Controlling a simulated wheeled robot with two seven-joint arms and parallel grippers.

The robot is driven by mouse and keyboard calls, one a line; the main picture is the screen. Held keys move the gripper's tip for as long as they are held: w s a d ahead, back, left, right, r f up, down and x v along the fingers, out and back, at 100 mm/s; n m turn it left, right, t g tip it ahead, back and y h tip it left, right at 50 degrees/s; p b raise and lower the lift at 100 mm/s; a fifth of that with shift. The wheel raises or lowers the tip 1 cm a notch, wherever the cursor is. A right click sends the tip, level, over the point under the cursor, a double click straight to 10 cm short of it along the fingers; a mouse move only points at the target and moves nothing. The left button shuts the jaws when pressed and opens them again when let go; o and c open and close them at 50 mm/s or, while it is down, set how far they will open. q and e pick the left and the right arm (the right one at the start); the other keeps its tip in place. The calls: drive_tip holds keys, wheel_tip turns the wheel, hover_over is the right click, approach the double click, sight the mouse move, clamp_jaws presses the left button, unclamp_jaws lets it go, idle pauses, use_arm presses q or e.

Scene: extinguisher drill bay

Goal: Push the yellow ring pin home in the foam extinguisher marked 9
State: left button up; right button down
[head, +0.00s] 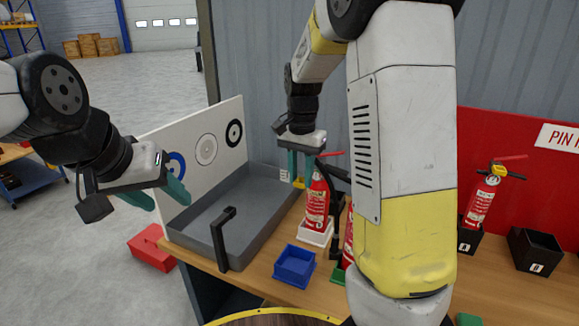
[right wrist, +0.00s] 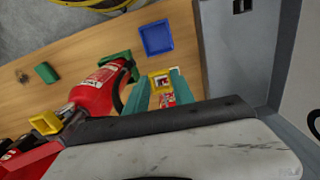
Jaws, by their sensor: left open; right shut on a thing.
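My right gripper (head: 300,178) is shut on a small yellow piece (head: 299,184), which looks like the yellow ring pin. The yellow piece also shows between the teal fingers in the right wrist view (right wrist: 158,79). A red extinguisher (head: 317,203) stands upright in a white tray (head: 315,236), just right of and below these fingers. Its number is too small to read. Whether the pin touches the extinguisher I cannot tell. My left gripper (head: 160,192) is open and empty, far left of it, over the edge of the grey tray.
A second red extinguisher (right wrist: 98,90) stands in a green holder, partly behind my right arm in the head view. An empty blue tray (head: 294,267) is in front. A grey tray (head: 236,205) with a black handle lies left. Another extinguisher (head: 481,203) and a black box (head: 535,250) stand right.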

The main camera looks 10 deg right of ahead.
drive_tip(key=w+d, duration=0.6)
drive_tip(key=w, duration=0.2)
drive_tip(key=shift+w, duration=0.15)
idle(1.8)
drive_tip(key=shift+d, duration=0.15)
idle(4.3)
drive_tip(key=c, duration=1)
unclamp_jaws()
